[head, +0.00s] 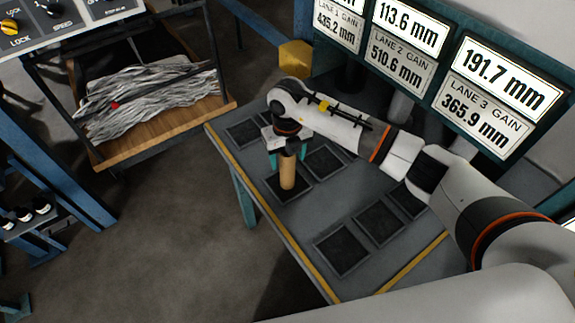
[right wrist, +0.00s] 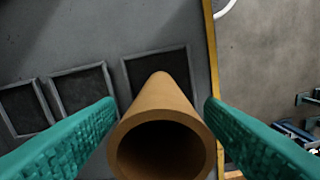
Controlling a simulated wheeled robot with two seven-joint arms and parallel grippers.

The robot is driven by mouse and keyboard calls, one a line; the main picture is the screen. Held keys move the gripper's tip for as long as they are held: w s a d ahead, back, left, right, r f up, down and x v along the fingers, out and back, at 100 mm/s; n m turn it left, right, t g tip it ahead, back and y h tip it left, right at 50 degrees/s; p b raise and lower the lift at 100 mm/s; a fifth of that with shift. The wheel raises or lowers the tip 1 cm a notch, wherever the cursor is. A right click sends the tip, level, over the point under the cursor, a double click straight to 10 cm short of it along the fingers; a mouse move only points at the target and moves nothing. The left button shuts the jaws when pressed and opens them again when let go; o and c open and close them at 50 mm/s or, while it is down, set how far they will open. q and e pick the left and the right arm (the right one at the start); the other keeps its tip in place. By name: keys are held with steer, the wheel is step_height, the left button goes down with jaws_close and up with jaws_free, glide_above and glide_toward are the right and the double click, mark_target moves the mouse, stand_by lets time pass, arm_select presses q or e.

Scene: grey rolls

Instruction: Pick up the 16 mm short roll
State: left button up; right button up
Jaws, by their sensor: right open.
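A tan hollow roll (head: 287,172) stands upright on a dark square pad (head: 283,196) on the grey table. It is the only roll I see on the table, and I cannot read its size. My right gripper (head: 287,156) is above and around its upper end, pointing down, with its teal fingers apart. In the right wrist view the roll (right wrist: 163,105) lies between the two open fingers (right wrist: 159,104), with its open end toward the camera. I cannot tell whether either finger touches it. My left gripper is out of view.
The table (head: 318,222) has yellow edges and several other dark square pads, such as one at the front (head: 341,249). Lane displays (head: 440,60) stand behind it. A wooden-edged bin (head: 165,125) of grey strips is at left. A yellow block (head: 295,60) is behind my right arm.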

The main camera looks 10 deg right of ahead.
steer(key=shift+c, duration=0.2)
steer(key=c, duration=1.3)
steer(key=shift+o, duration=0.2)
steer(key=shift+r, duration=0.1)
